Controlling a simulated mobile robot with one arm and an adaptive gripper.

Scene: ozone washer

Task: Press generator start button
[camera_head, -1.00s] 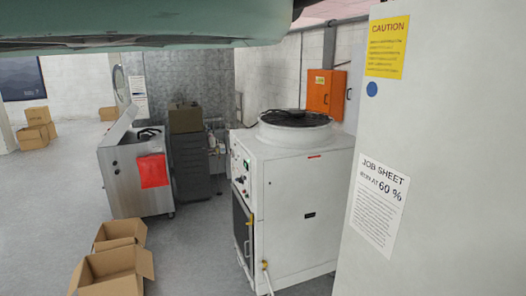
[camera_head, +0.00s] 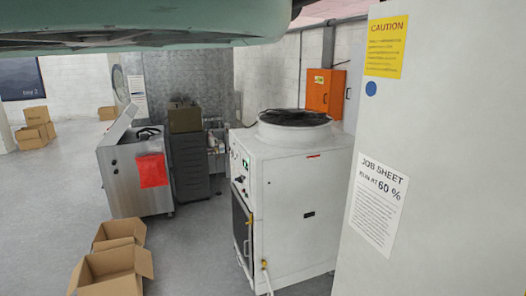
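A white cabinet machine (camera_head: 305,210) with a round dark-topped fan housing (camera_head: 295,119) stands right of the middle. I cannot tell for certain that it is the generator. Its narrow left face carries a control panel (camera_head: 240,172) with a small green spot (camera_head: 246,163) and dark knobs, seen at a steep angle. The buttons are too small to tell which is the start button. My gripper is not in view.
A white panel with a job sheet (camera_head: 377,205) reading 60 % fills the right side. A steel washer (camera_head: 125,180) with a red sheet stands left. Open cardboard boxes (camera_head: 112,275) lie front left. An orange wall box (camera_head: 320,92) hangs behind. Grey floor is open at left.

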